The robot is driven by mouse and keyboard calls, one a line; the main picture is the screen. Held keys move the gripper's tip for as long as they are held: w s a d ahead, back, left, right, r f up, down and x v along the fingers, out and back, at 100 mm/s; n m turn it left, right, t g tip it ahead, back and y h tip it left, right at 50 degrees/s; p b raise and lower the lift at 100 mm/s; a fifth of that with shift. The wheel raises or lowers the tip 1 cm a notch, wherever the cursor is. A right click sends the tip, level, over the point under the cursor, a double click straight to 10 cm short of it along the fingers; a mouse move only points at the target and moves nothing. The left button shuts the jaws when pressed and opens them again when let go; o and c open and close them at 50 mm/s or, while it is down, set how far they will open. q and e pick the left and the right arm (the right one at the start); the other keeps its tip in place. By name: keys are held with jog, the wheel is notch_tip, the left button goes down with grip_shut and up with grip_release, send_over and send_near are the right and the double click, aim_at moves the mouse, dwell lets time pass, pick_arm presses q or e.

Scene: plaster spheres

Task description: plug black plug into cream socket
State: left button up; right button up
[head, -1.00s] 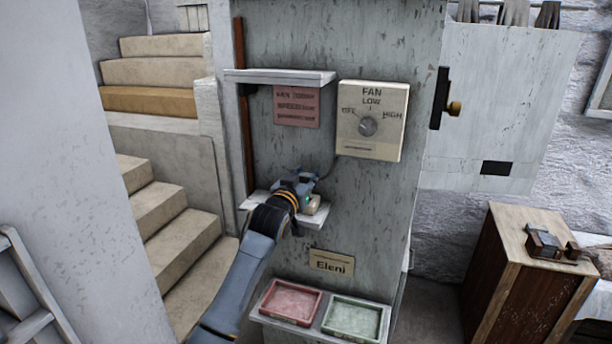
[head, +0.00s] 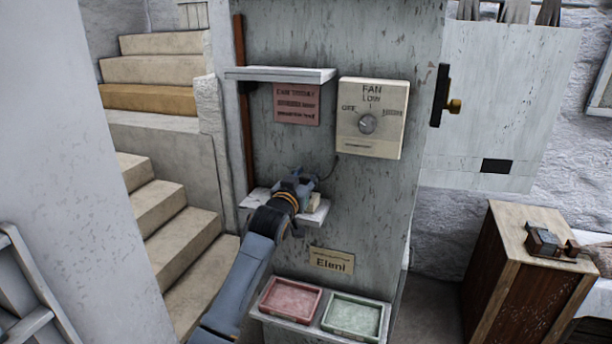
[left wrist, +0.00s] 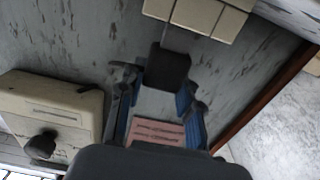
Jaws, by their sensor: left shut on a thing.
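My left gripper (head: 306,184) is beside the small lower shelf on the grey pillar. In the left wrist view its fingers (left wrist: 162,98) are shut on the black plug (left wrist: 168,68). In the head view the gripper hides the plug. The cream socket (head: 315,203) sits on the shelf, partly covered by the gripper. It also shows at the top of the left wrist view (left wrist: 197,14) as a row of cream blocks, close to the plug. I cannot tell whether plug and socket touch. My right gripper is not in view.
A cream fan control box (head: 372,120) with a knob is on the pillar, with a dark cord below it. A bare upper shelf (head: 280,76) is above a pink sign (head: 297,105). Red (head: 291,302) and green (head: 353,318) trays are below. A wooden cabinet (head: 500,275) stands right.

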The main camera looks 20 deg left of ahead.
pick_arm(q)
jog(key=shift+f+b, duration=0.45)
jog(key=shift+f, duration=0.55)
jog(key=o, duration=1.2)
jog(key=shift+o, duration=0.2)
jog(key=shift+r, duration=0.1)
jog(key=shift+r+p, duration=1.85)
jog(key=shift+r, duration=0.1)
jog(key=shift+f, duration=0.1)
